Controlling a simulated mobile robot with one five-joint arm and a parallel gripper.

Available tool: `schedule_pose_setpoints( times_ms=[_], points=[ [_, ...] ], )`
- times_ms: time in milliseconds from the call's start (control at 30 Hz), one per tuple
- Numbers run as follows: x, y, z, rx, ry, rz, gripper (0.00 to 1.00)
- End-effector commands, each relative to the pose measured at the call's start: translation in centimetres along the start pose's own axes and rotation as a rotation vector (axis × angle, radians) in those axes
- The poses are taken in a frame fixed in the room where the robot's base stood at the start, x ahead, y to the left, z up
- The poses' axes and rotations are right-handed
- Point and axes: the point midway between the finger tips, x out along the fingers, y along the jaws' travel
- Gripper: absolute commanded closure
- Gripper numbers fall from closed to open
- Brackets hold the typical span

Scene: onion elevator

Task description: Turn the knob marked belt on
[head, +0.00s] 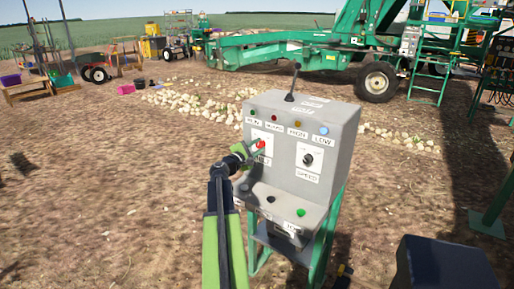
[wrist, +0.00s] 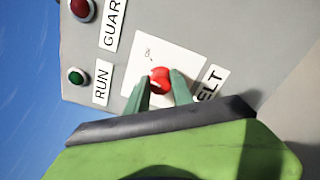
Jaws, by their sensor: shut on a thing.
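The belt knob is a small red knob (head: 261,144) on a white plate on the left of a grey control box (head: 335,150). In the wrist view the red knob (wrist: 160,79) sits between my two green fingertips, above a label partly hidden by my finger that reads "ELT" (wrist: 212,83). A mark reading "ON" (wrist: 148,53) shows on the plate. My gripper (head: 246,151) reaches the box from the left and is shut on the knob; it also shows in the wrist view (wrist: 160,88). A pale pointer mark shows on the knob; its exact setting is hard to tell.
A black speed knob (head: 308,159) is on the right of the box face. Lamps line the top, including a green run lamp (wrist: 76,76) and a red guard lamp (wrist: 81,8). Buttons, including a green one (head: 301,212), sit on the lower shelf. Onions (head: 190,100) lie behind.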

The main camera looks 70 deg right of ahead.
Motion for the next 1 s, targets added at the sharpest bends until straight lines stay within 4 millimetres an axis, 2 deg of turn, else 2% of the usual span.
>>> schedule_pose_setpoints(
  times_ms=[500,1000],
  points=[
    [0.13,0.12,-0.08,0.426,0.003,0.006,1.00],
    [0.11,0.10,-0.11,0.590,0.004,0.006,1.00]
  ],
)
